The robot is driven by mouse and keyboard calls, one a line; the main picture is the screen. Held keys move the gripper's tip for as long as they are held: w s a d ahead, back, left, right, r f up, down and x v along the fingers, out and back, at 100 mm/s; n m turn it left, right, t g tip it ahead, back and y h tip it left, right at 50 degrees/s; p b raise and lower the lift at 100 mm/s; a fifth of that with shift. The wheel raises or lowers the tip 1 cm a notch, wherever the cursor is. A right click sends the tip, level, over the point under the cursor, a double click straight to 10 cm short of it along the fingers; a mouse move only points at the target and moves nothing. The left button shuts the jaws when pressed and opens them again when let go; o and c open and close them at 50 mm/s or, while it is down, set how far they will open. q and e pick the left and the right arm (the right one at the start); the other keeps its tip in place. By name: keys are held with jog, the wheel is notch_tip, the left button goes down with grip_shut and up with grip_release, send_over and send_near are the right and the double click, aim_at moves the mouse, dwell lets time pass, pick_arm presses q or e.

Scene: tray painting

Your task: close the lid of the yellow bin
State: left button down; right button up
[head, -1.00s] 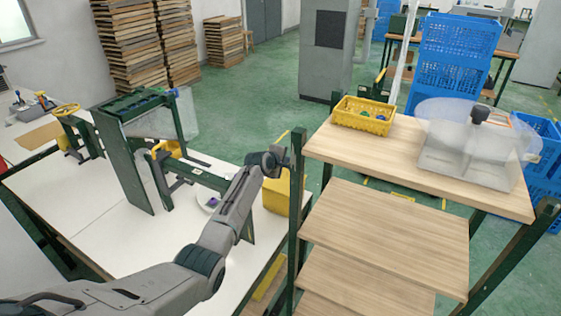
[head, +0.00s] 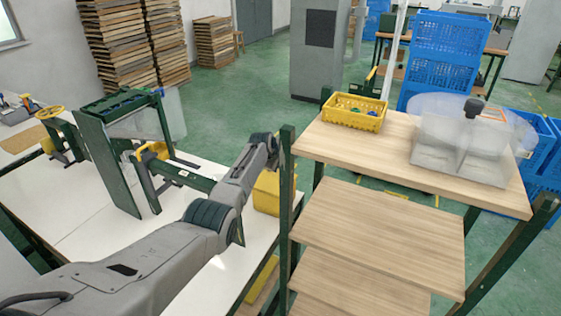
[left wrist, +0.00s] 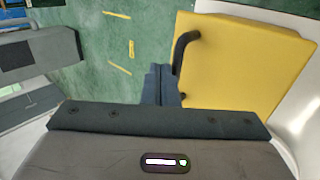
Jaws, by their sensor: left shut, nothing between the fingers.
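The yellow bin (head: 267,192) stands at the right edge of the white table, partly hidden behind my left arm and a dark green shelf post. In the left wrist view, a flat yellow panel of the bin (left wrist: 240,65) with a dark curved handle (left wrist: 183,50) fills the upper right. My left gripper (left wrist: 160,85) is shut and empty, its fingertips beside the panel's left edge, just below the handle. I cannot tell whether they touch. In the head view the fingertips are hidden near the post. The lid's angle is unclear. My right gripper is not in view.
A wooden shelf rack (head: 375,228) stands close on the right, its green post (head: 287,200) beside my left wrist. A yellow basket (head: 354,112) and a clear divided container (head: 460,150) sit on its top. A green frame (head: 108,165) stands on the white table (head: 75,205).

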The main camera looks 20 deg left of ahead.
pick_arm(q)
jog(key=shift+w+f, duration=0.15)
jog(key=shift+f, duration=0.05)
dwell(0.3)
